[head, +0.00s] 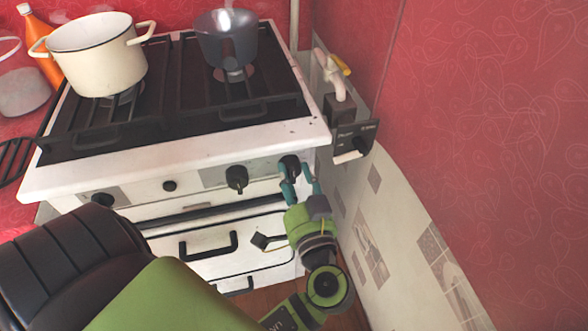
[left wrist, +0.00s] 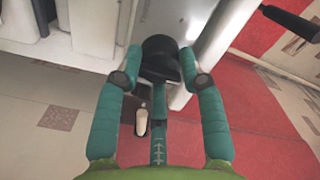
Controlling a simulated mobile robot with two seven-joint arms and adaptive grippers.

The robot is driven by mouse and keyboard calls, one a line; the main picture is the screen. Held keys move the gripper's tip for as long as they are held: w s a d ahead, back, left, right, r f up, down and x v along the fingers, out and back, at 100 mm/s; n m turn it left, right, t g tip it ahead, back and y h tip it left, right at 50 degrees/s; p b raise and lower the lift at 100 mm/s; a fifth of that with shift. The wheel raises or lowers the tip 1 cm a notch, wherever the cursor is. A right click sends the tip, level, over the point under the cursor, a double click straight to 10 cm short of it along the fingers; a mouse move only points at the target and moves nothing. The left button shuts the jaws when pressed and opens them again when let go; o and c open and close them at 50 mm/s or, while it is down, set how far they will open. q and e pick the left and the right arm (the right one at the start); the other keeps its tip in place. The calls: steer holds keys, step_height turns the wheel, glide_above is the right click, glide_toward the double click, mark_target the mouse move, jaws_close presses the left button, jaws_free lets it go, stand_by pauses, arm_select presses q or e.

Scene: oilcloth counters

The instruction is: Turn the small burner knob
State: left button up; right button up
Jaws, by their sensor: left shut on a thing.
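The white stove (head: 200,160) stands against the red wall with a row of dark knobs on its front panel. My left gripper (head: 297,172), with teal fingers, is at the rightmost knob (head: 290,163). In the left wrist view the fingers (left wrist: 160,62) are shut on this black knob (left wrist: 159,48), one finger on each side. The fingers partly cover the knob in the head view. Other knobs sit further left: a black one (head: 237,178), a small one (head: 169,186) and a far-left one (head: 103,199). No burner marking is readable. My right gripper is out of view.
A cream pot (head: 97,62) and a dark grey pot (head: 228,40) stand on the black grates. Oven handles (head: 208,245) stick out below the knobs. A dark wall box (head: 350,140) and a tiled wall (head: 372,210) are close on the right.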

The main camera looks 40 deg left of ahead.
arm_select(q)
steer(key=shift+w+r, duration=0.15)
steer(key=shift+r, duration=0.25)
steer(key=o, duration=1.1)
steer(key=shift+o, duration=0.2)
steer(key=shift+w+f, duration=0.1)
steer(key=shift+f, duration=0.05)
steer(key=shift+s+d+f, duration=0.15)
steer(key=shift+s+d, duration=0.1)
steer(key=shift+s, duration=0.05)
steer(key=v, duration=0.6)
steer(key=shift+s+d, duration=0.25)
steer(key=shift+d, duration=0.05)
